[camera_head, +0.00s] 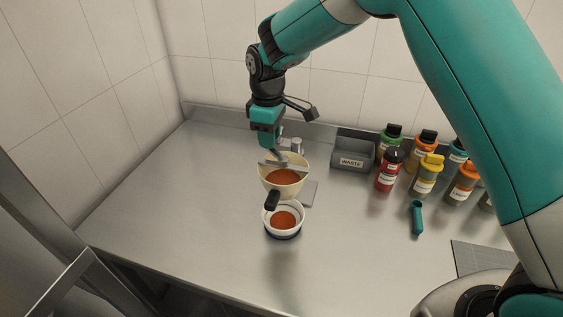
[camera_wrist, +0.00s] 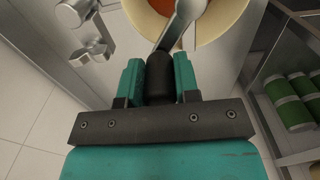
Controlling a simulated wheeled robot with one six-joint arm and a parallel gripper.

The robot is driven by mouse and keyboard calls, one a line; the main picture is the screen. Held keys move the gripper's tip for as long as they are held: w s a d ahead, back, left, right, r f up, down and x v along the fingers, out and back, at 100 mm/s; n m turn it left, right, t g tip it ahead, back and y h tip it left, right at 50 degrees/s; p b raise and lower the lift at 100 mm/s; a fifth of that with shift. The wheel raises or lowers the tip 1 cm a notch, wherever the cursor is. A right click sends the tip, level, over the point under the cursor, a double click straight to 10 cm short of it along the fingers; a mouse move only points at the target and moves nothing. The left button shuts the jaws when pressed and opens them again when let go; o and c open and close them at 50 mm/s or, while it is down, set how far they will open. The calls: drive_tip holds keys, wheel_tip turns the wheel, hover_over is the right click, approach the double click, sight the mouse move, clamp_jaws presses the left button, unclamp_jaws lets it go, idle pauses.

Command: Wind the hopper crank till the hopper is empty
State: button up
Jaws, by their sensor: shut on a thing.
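The cream hopper (camera_head: 303,166) stands on the counter with orange-red contents in it, also seen in the wrist view (camera_wrist: 140,17). My gripper (camera_head: 271,147) points down at the hopper's back rim. In the wrist view my gripper (camera_wrist: 158,84) is shut on the black crank knob (camera_wrist: 160,68), one finger on each side. The grey metal crank arm (camera_wrist: 180,25) runs from the knob over the hopper's mouth. A white bowl (camera_head: 268,222) with a dark base sits in front of the hopper and holds orange-red contents. A black handle-like part (camera_head: 272,200) sticks out at the hopper's front.
A grey bin marked WASTE (camera_head: 352,161) and several capped bottles, one red (camera_head: 389,172), stand to the right. A teal scoop-like tool (camera_head: 417,218) lies on the counter (camera_head: 190,225). The counter's left part is clear. A wall stands behind.

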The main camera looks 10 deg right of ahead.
drive_tip(key=shift+d, duration=0.1)
drive_tip(key=shift+w+d, duration=0.2)
drive_tip(key=shift+d, duration=0.3)
drive_tip(key=shift+d, duration=0.6)
drive_tip(key=shift+s+d, duration=0.1)
drive_tip(key=shift+d, duration=0.45)
